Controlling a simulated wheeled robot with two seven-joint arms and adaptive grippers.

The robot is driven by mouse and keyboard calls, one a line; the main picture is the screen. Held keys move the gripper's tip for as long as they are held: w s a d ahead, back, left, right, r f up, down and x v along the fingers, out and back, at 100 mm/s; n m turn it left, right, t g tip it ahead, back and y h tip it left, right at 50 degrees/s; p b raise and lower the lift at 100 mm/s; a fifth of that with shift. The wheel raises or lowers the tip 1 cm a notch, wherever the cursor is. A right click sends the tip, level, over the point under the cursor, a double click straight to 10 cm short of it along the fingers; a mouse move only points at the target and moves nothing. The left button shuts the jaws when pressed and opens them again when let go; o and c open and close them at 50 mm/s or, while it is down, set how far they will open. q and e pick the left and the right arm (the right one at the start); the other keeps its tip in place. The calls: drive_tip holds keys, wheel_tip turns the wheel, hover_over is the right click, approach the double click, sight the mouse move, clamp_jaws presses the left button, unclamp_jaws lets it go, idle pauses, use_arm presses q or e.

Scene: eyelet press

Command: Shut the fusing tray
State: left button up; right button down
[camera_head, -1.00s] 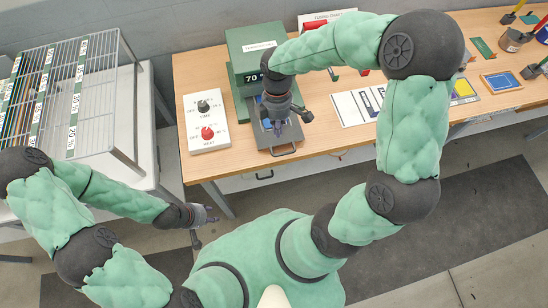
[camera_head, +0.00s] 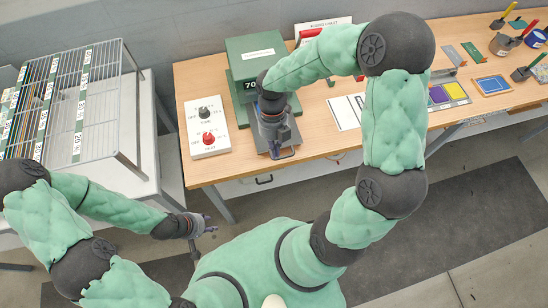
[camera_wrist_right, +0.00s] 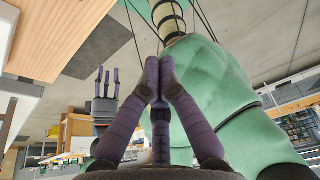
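The green fusing press (camera_head: 257,55) stands on the wooden table, with a "70" display on its front. The grey fusing tray (camera_head: 262,138) sticks out of its front toward the table edge, so it is pulled out. My right gripper (camera_head: 281,150) is over the tray's front, near its handle, and covers much of it. In the right wrist view its purple fingers (camera_wrist_right: 159,75) are drawn together, with nothing visible between them. Contact with the tray cannot be told. My left gripper (camera_head: 208,222) is open and empty, away from the table; its spread fingers also show in the right wrist view (camera_wrist_right: 107,78).
A white control panel (camera_head: 207,127) with a black and a red knob lies left of the press. A wire rack (camera_head: 75,105) stands on a white table at left. A white sheet (camera_head: 345,112), a coloured tray (camera_head: 447,95) and several pots are to the right.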

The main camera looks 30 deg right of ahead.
drive_tip(key=b+x, duration=0.2)
drive_tip(key=x, duration=0.8)
use_arm(q)
drive_tip(key=shift+f, duration=0.8)
use_arm(e)
drive_tip(key=shift+w+d+r, duration=0.1)
drive_tip(key=shift+w+d, duration=0.15)
drive_tip(key=shift+w, duration=0.4)
drive_tip(key=shift+w+d, duration=0.25)
drive_tip(key=shift+w, duration=0.35)
drive_tip(key=shift+w+d, duration=0.25)
drive_tip(key=shift+w, duration=0.4)
use_arm(q)
drive_tip(key=shift+p, duration=0.3)
use_arm(e)
drive_tip(key=shift+a, duration=0.1)
